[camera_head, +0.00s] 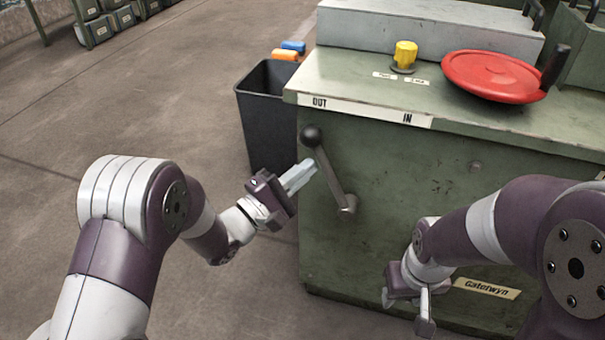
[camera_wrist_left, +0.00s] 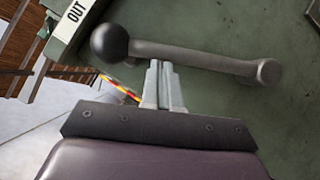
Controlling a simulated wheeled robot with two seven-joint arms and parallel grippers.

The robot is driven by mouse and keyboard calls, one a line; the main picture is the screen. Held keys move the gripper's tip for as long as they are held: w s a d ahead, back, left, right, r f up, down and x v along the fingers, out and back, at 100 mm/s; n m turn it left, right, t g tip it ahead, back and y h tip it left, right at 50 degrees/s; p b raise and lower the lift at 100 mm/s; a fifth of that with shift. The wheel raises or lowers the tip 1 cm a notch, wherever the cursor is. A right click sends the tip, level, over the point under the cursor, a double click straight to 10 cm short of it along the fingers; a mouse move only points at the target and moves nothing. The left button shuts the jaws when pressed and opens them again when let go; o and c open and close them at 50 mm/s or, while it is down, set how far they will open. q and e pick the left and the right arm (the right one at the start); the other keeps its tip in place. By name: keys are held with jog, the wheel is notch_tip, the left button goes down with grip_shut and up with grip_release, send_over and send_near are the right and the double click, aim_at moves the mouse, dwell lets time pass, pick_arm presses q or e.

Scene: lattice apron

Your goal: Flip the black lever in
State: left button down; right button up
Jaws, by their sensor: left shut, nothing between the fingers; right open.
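The lever (camera_head: 331,175) is on the front face of the green cabinet. Its black ball knob (camera_head: 312,136) is at the upper left, below the OUT end of the label strip (camera_head: 365,111), and its pivot (camera_head: 347,205) is at the lower right. My left gripper (camera_head: 312,166) is shut and empty, with its fingertips close to the left side of the lever arm. In the left wrist view the fingertips (camera_wrist_left: 159,64) are at the lever arm (camera_wrist_left: 190,56), near the black knob (camera_wrist_left: 110,43); contact is unclear. My right gripper (camera_head: 405,300) is open, low in front of the cabinet.
The floor at left is clear.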

aim_at(325, 163)
pick_arm(q)
jog(key=d+r+m+p, duration=0.1)
jog(key=p, duration=0.2)
jog(key=s+d+r+m+g+p, duration=0.1)
jog(key=p, duration=0.2)
jog(key=d+r+m+g+p, duration=0.1)
jog(key=d+p, duration=0.1)
jog(key=p, duration=0.1)
jog(key=shift+s+r+m+y, duration=0.2)
jog(key=shift+r+m+y, duration=0.1)
jog(key=shift+r+y, duration=0.1)
jog(key=s+d+m+g+y+p, duration=0.1)
jog(key=s+d+m+y+p, duration=0.1)
jog(key=d+m+p, duration=0.3)
jog(key=d+y+p, duration=0.1)
jog(key=d+p, duration=0.2)
jog(key=shift+s+f+g, duration=0.25)
jog(key=shift+f+g, duration=0.15)
jog(key=shift+p, duration=0.3)
